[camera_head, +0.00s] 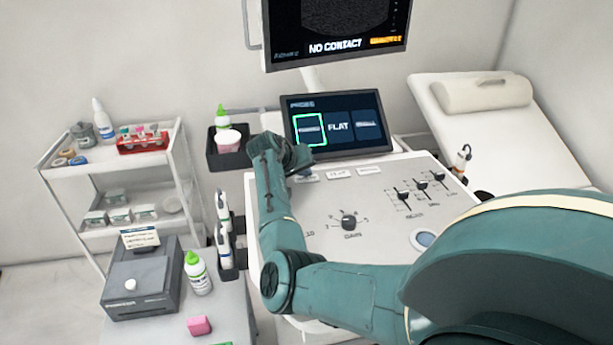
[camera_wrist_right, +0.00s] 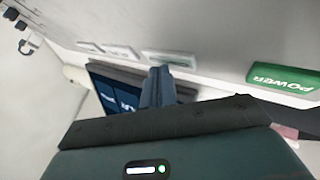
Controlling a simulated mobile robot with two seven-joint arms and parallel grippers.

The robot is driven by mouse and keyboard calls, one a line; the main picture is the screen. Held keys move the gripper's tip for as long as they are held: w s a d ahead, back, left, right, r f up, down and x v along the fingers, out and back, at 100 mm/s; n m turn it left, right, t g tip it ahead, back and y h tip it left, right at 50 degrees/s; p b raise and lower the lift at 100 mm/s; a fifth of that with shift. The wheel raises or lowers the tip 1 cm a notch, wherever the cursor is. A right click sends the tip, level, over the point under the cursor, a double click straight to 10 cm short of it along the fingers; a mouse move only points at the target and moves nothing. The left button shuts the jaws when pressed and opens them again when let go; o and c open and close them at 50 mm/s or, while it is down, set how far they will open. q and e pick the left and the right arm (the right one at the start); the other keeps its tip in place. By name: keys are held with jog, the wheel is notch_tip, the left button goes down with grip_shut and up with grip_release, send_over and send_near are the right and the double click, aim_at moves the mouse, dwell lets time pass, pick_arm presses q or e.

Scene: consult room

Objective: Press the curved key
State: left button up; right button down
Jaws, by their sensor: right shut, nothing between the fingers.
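A row of small white keys sits along the console's back edge, below the tilted touch screen (camera_head: 336,124). In the head view the left key (camera_head: 307,177) is beside my gripper, with the middle key (camera_head: 338,174) and right key (camera_head: 369,170) further right. Their lettering is too small to tell surely which is the curved key. My right gripper (camera_wrist_right: 158,73) is shut and empty; in the wrist view its fingertips appear at the nearest white key (camera_wrist_right: 168,58). I cannot tell whether they touch it. My left gripper is out of view.
A green POWER key (camera_wrist_right: 285,79) lies beside the white keys. The console (camera_head: 385,235) carries sliders (camera_head: 423,186) and a gain knob (camera_head: 349,222). The monitor (camera_head: 335,30) reads NO CONTACT. A black holder (camera_head: 228,158) with a bottle and cup stands left of my gripper.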

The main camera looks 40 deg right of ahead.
aim_at(304, 180)
jog(key=shift+r, duration=0.45)
notch_tip(304, 180, up, 5)
jog(key=p, duration=0.5)
jog(key=shift+r, duration=0.1)
dwell(0.7)
